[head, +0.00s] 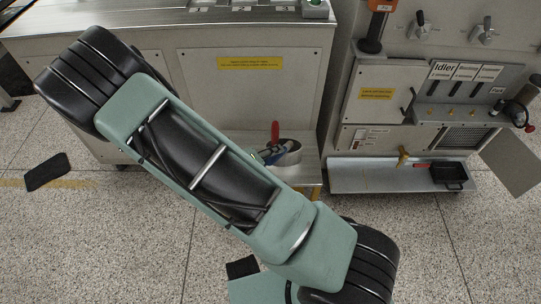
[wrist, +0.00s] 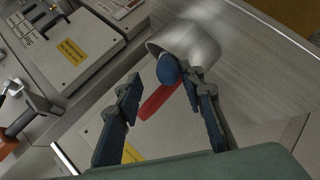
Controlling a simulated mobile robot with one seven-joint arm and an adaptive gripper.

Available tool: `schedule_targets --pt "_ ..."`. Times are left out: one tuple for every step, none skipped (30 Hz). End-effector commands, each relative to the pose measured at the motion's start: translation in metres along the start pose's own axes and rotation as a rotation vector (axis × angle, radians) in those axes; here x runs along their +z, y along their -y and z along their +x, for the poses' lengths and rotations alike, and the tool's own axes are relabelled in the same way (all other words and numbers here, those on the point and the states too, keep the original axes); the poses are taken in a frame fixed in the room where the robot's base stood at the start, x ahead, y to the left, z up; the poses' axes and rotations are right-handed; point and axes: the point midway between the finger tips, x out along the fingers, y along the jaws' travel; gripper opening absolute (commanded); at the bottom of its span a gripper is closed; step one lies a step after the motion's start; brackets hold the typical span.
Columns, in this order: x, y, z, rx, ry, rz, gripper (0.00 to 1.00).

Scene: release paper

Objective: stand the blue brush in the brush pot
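The brush pot (head: 290,156) is a grey metal cylinder on a ledge in the head view. In the wrist view the pot (wrist: 192,40) is at the top centre. A blue rounded piece (wrist: 168,68), which looks like the end of the blue brush, is at the pot's mouth; its lower part is hidden. A red handle (wrist: 160,100) projects from the pot beside it and stands up in the head view (head: 275,131). My gripper (wrist: 163,82) is open, its fingers apart on either side of the blue end. The right finger is close to it; I cannot tell if they touch.
The pot's ledge adjoins a metal cabinet (head: 250,100) with a yellow label. A machine panel with switches (head: 465,90) stands at right, above a low shelf (head: 375,177) with a black tray (head: 450,175). A dark mat (head: 47,172) lies on the floor at left.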

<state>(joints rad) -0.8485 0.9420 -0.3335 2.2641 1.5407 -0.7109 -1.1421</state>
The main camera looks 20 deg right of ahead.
Motion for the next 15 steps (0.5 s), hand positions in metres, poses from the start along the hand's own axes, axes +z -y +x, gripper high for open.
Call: schedule_targets --pt "-0.001 -0.001 -0.001 0.0 0.0 0.001 0.36" --pt "-0.001 -0.002 -0.002 0.0 -0.001 0.001 0.36" --pt "-0.002 -0.004 -0.003 0.0 -0.001 0.002 0.36" --pt "-0.003 -0.005 -0.007 -0.002 -0.002 0.002 0.36" --pt "-0.003 -0.005 -0.012 -0.002 -0.002 0.002 0.36" --pt "-0.004 -0.005 -0.02 -0.003 -0.003 0.0 0.36" --pt "-0.003 -0.006 -0.026 -0.002 -0.003 0.0 0.36" --pt "-0.003 -0.006 -0.032 -0.003 -0.003 0.0 0.36" --pt "-0.003 -0.006 -0.042 -0.004 -0.003 0.0 0.36" --pt "-0.004 -0.006 -0.049 -0.003 -0.004 0.001 0.36" --pt "-0.004 -0.006 -0.056 -0.004 -0.003 0.0 0.36" --pt "-0.004 -0.006 -0.065 -0.003 -0.002 0.0 0.36" --pt "-0.004 -0.007 -0.071 -0.003 -0.003 0.0 0.36" --pt "-0.004 -0.006 -0.077 -0.004 -0.002 0.001 0.36" --pt "-0.004 -0.006 -0.086 -0.003 -0.003 0.0 0.36"
